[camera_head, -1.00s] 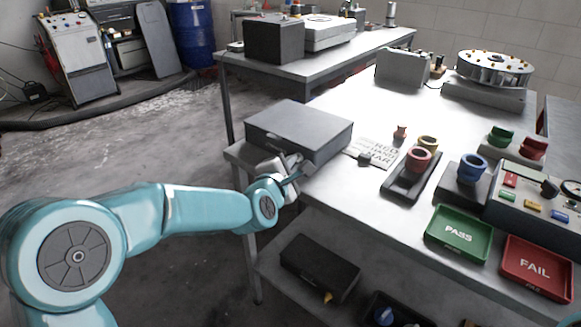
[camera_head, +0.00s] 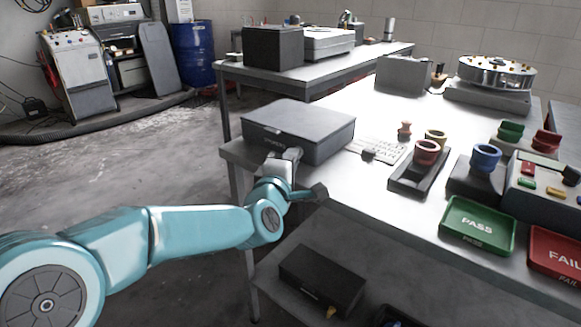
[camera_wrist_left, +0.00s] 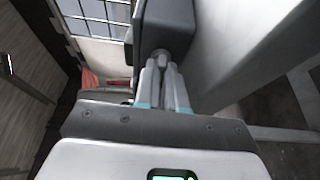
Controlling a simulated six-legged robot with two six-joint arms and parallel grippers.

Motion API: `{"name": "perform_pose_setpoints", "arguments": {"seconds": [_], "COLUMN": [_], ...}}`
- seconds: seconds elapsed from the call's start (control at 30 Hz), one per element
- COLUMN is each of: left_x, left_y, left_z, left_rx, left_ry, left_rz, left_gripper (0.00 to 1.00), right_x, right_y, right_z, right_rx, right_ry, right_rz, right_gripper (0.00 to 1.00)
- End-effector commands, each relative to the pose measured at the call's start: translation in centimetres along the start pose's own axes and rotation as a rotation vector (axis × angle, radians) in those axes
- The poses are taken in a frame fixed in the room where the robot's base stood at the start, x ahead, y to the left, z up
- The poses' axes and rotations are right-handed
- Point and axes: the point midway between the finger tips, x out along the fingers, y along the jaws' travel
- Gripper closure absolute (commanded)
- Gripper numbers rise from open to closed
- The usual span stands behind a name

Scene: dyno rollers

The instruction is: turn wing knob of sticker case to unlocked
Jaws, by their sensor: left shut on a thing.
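The sticker case (camera_head: 310,122) is a closed grey box at the left end of the white workbench. It also shows close up as a dark grey face in the wrist view (camera_wrist_left: 165,22). My left gripper (camera_head: 292,154) is at the front face of the case. In the wrist view its two fingers (camera_wrist_left: 162,72) are nearly together, closed on the small grey wing knob (camera_wrist_left: 160,55) on that face. The fingers hide most of the knob, so I cannot tell its angle or whether it is locked. My right gripper is out of view.
Right of the case lie a label card (camera_head: 378,148) and a dark tray with red and yellow rings (camera_head: 408,180). A green PASS tray (camera_head: 478,226) and red FAIL tray (camera_head: 555,255) are near the front edge. A black box (camera_head: 322,280) is on the lower shelf.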

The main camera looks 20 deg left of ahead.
Motion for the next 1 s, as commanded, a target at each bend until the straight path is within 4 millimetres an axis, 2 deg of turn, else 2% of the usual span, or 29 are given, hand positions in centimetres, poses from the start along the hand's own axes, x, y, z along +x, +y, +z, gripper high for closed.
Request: {"name": "perform_pose_setpoints", "arguments": {"seconds": [0.43,0.47,0.5,0.77,0.87,1.0], "left_x": [0.0,0.0,0.0,0.0,-0.5,-2.8], "left_y": [0.0,0.0,0.0,0.0,0.0,0.1], "left_z": [0.1,0.1,0.1,0.0,0.0,0.0], "left_rx": [0.016,0.016,0.016,0.014,0.013,0.013], "left_ry": [-0.002,-0.002,-0.002,-0.001,-0.002,-0.002], "left_rz": [0.004,0.004,0.004,0.004,0.004,0.005], "left_gripper": [1.0,0.87,0.8,0.8,0.8,0.8], "right_x": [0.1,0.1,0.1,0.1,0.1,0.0], "right_y": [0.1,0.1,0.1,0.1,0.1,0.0], "right_z": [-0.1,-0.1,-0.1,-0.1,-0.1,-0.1], "right_rx": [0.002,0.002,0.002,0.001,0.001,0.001], "right_ry": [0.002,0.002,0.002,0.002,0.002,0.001], "right_rz": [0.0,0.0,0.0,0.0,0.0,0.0], "right_gripper": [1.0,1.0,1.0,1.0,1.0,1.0]}}
